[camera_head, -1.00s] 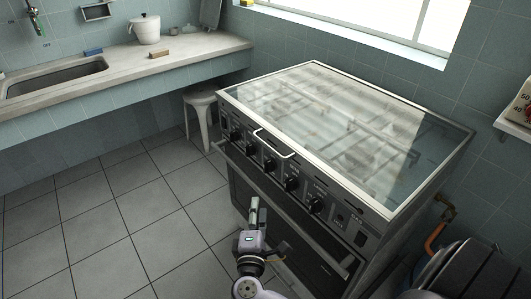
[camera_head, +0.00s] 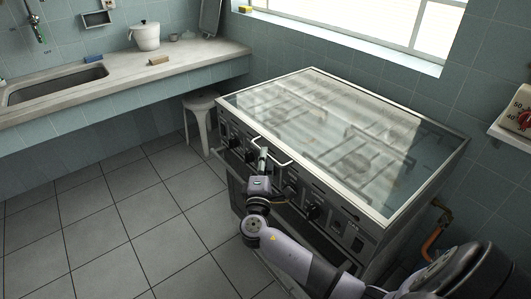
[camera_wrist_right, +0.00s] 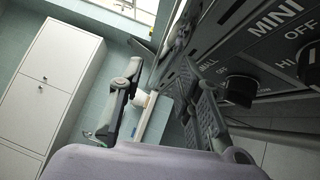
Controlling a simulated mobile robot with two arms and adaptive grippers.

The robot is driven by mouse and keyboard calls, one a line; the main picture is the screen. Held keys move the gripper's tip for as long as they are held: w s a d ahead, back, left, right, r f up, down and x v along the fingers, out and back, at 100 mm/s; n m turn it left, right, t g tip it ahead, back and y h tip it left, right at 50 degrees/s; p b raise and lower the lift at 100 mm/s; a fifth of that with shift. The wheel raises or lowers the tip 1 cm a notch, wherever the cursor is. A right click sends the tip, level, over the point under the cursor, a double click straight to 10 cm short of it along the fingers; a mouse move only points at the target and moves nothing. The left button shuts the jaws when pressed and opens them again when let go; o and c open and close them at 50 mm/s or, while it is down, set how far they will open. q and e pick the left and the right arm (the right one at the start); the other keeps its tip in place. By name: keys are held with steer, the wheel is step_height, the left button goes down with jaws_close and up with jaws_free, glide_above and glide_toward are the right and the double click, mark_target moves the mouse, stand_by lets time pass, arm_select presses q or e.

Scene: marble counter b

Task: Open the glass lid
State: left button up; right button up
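The glass lid (camera_head: 345,125) lies flat and closed over the top of the stove, with a pale metal frame around clear glass. Its light bar handle (camera_head: 280,163) sticks out at the front edge. My right gripper (camera_head: 263,155) is just in front of the stove's control panel, close to the left end of the handle. Whether it touches the handle cannot be told. In the right wrist view its two fingers (camera_wrist_right: 165,105) stand apart with nothing clearly held between them, beside the panel and knobs. My left gripper is not in view.
Several black knobs (camera_head: 291,191) line the stove front. A counter (camera_head: 128,72) with a sink and a white pot (camera_head: 145,36) stands at the left, with a stool (camera_head: 201,118) beside the stove. A window is behind. The tiled floor at left is clear.

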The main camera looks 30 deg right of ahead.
steer(key=shift+x, duration=1.2)
steer(key=shift+c, duration=0.5)
jaws_close()
